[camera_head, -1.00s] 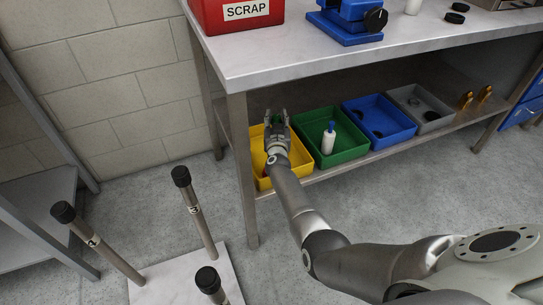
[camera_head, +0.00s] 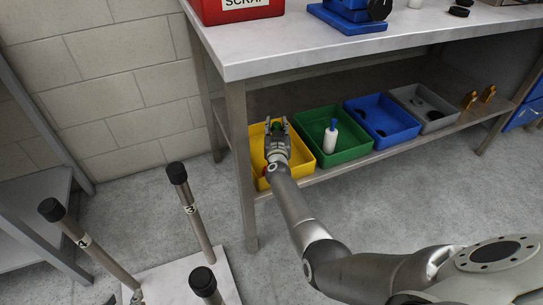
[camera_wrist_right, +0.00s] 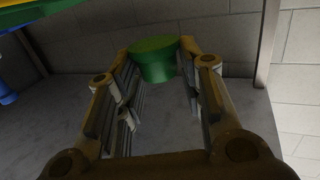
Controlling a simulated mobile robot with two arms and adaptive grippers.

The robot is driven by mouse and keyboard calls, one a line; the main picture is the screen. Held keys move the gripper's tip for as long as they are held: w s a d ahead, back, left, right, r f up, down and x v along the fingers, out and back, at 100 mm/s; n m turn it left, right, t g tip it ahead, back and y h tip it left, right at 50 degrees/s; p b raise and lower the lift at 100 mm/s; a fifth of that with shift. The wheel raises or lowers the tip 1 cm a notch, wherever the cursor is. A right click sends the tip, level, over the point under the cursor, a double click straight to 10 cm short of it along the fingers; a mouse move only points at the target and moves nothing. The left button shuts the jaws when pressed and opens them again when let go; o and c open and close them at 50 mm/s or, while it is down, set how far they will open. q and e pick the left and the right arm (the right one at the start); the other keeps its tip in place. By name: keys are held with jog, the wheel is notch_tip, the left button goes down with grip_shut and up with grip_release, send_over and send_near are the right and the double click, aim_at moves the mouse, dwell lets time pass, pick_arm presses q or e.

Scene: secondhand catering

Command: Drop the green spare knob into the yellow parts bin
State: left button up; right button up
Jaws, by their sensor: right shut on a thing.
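My right gripper (camera_head: 277,124) is shut on the green spare knob (camera_head: 278,129), a small dark green piece between its fingertips. In the right wrist view the knob (camera_wrist_right: 153,60) is a round green disc with a tapered body, held at the fingertips (camera_wrist_right: 155,62). The yellow parts bin (camera_head: 304,160) sits at the left end of the low shelf. In the head view the gripper and knob overlap the bin's opening; their height above it is hard to tell. The gripper hides part of the bin's inside. My left gripper is not in view.
A green bin (camera_head: 352,151) with a white bottle (camera_head: 330,139), a blue bin (camera_head: 400,134) and a grey bin (camera_head: 440,122) stand to the right. The workbench top (camera_head: 300,42) overhangs the shelf; its leg (camera_head: 240,170) is left of the yellow bin. Black-capped posts (camera_head: 190,210) stand at lower left.

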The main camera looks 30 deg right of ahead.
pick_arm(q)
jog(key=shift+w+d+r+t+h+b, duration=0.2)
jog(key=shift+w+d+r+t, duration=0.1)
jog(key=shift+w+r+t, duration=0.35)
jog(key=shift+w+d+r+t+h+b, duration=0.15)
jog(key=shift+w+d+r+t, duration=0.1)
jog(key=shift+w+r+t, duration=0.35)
pick_arm(e)
jog(key=shift+f, duration=0.4)
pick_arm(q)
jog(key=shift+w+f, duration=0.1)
pick_arm(e)
jog(key=o, duration=0.9)
jog(key=shift+c, duration=0.2)
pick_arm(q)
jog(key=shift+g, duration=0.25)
